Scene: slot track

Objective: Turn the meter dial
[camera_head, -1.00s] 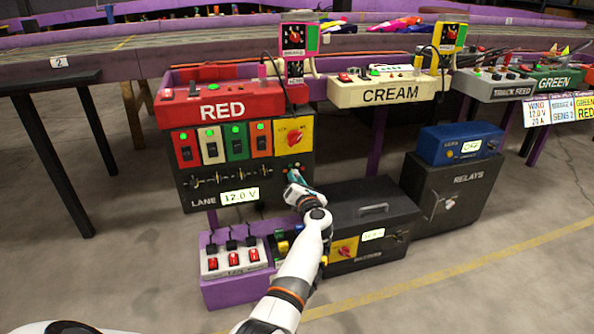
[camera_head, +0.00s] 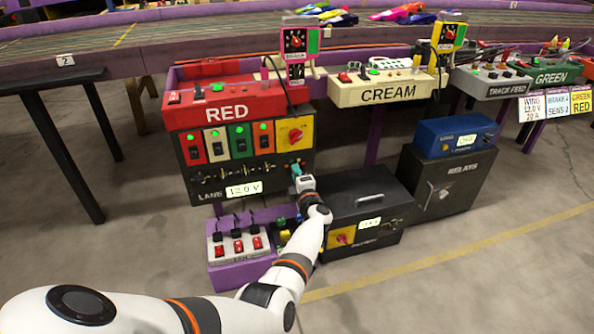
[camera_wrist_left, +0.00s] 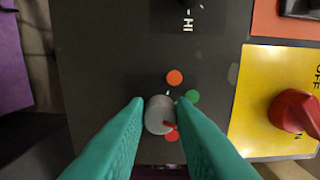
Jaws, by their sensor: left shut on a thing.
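The meter dial (camera_wrist_left: 158,114) is a small round grey knob with a red pointer mark, set on a dark panel with orange, green and red dots around it, in the left wrist view. My left gripper (camera_wrist_left: 162,104) has a teal finger on each side of the knob and is shut on it. In the head view, my left gripper (camera_head: 297,169) reaches the lower right of the dark RED lane panel (camera_head: 205,181), under the yellow switch plate. There the gripper hides the dial. My right gripper is not in view.
A red rotary switch (camera_wrist_left: 293,111) on a yellow plate sits beside the dial. A black case (camera_head: 357,189) and a purple box with red switches (camera_head: 238,245) stand below. The blue box (camera_head: 455,137) sits on the relay cabinet (camera_head: 452,184) at right. Open floor lies in front.

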